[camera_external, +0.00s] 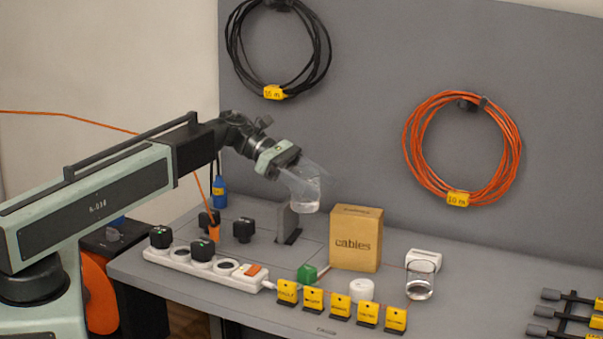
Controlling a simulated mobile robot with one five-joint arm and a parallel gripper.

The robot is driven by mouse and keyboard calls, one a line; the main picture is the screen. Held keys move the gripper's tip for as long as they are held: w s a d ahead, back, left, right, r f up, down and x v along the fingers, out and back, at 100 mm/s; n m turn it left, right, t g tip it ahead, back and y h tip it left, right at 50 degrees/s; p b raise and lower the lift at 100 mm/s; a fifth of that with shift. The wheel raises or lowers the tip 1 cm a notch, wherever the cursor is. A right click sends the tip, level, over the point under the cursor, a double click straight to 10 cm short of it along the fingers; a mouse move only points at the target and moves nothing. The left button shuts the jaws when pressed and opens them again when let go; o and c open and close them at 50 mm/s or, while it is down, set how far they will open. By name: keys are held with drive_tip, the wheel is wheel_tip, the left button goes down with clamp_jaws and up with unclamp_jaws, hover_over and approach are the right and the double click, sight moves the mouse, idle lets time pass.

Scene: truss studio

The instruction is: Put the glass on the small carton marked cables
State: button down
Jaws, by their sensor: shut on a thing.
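My gripper (296,168) is up in the air, left of and above the carton, pointing down to the right. It is shut on a clear glass (306,204), which hangs at its end above the table. The glass's see-through walls make its outline and the fingertips hard to make out. The small brown carton (346,257) marked cables stands upright on the grey table, with its top closed and bare. A second clear glass (420,280) stands on the table to the right of the carton.
A grey upright block (287,222) stands below the held glass. A power strip (190,266) with black plugs lies at left. A green block (307,274), a white round piece (361,289) and several yellow tags (340,306) sit before the carton. A white item (424,257) stands behind the second glass.

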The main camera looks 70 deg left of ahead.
drive_tip(key=w+a+f+b, duration=0.1)
drive_tip(key=w+a, duration=0.1)
drive_tip(key=w, duration=0.3)
drive_tip(key=w+a+f+b, duration=0.2)
drive_tip(key=w, duration=0.3)
drive_tip(key=w+a+f+b, duration=0.2)
drive_tip(key=w, duration=0.2)
drive_tip(key=shift+w+f, duration=0.25)
drive_tip(key=shift+w, duration=0.15)
drive_tip(key=shift+c, duration=1.8)
unclamp_jaws()
drive_tip(key=shift+r, duration=0.1)
drive_tip(key=shift+r, duration=0.1)
drive_tip(key=shift+s+a+r, duration=0.15)
drive_tip(key=shift+s+r, duration=0.05)
drive_tip(key=shift+r, duration=0.05)
drive_tip(key=p+v, duration=0.4)
drive_tip(key=v, duration=0.7)
drive_tip(key=shift+p, duration=0.3)
drive_tip(key=shift+s+a, duration=0.15)
